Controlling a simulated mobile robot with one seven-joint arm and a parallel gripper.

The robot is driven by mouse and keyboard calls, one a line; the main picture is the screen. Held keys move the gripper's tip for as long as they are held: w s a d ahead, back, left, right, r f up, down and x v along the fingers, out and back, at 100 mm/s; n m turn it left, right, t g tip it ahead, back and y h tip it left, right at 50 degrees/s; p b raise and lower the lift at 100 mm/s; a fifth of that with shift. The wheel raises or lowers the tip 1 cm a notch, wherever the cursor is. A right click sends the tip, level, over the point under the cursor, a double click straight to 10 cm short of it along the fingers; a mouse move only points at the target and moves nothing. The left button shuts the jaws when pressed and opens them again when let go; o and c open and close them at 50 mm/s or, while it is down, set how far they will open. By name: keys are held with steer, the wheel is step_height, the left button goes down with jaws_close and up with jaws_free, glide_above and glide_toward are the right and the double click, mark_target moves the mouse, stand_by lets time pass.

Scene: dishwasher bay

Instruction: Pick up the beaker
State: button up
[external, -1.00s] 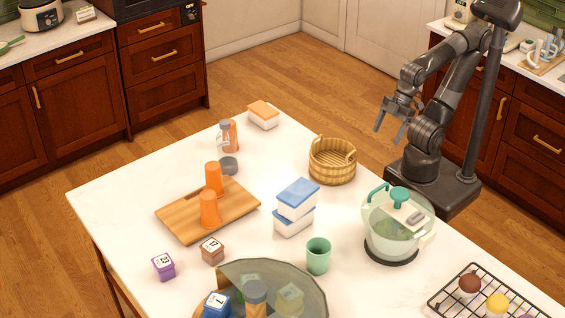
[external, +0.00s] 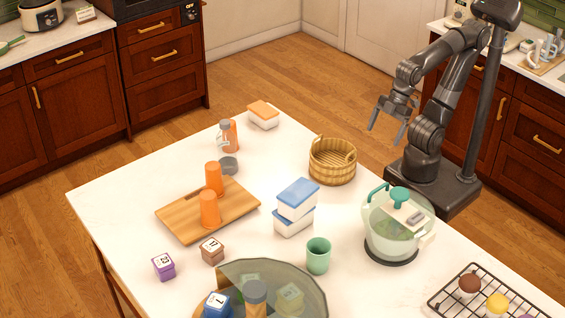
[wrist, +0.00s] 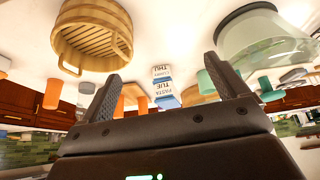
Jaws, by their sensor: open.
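A plain green cup (external: 318,256), the likeliest beaker, stands upright on the white table. It sits in front of the blue-lidded boxes (external: 297,200) and left of the salad spinner (external: 385,235). A green shape in the wrist view (wrist: 206,84), by the right finger, looks like the same cup. Two orange cups (external: 209,209) stand on a wooden board (external: 240,208). My gripper (external: 386,136) is open and empty, off the table's far side, beyond the basket and well away from the cup. Its spread fingers also show in the wrist view (wrist: 162,75).
A wicker basket (external: 332,165) and the spinner stand on the table side nearest my arm. A wire rack (external: 440,305) is at lower right. Some bare tabletop lies around the cup.

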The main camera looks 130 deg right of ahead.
steer(key=w+a+r+n+g+y, duration=0.1)
steer(key=w+a+n, duration=0.2)
steer(key=w, duration=0.8)
steer(key=w+a+r+n+g+y, duration=0.1)
steer(key=w+a+r+n, duration=0.15)
steer(key=w, duration=0.85)
steer(key=w+a+f+n, duration=0.2)
steer(key=w+f, duration=0.1)
steer(key=w, duration=0.3)
steer(key=w+a+f+n+g+y, duration=0.1)
steer(key=w+a+f+n, duration=0.1)
steer(key=w+f, duration=0.2)
steer(key=w+a+f+n+y, duration=0.1)
steer(key=w+f, duration=0.3)
steer(key=w, duration=0.5)
steer(key=shift+w+a+n, duration=0.2)
steer(key=shift+a+n, duration=0.6)
steer(key=shift+n, duration=0.05)
glide_toward(320, 273)
steer(key=shift+g, duration=0.3)
steer(key=x, duration=0.5)
steer(key=shift+d+f, duration=0.15)
steer(key=shift+d, duration=0.05)
steer(key=shift+c, duration=0.2)
steer(key=c, duration=1)
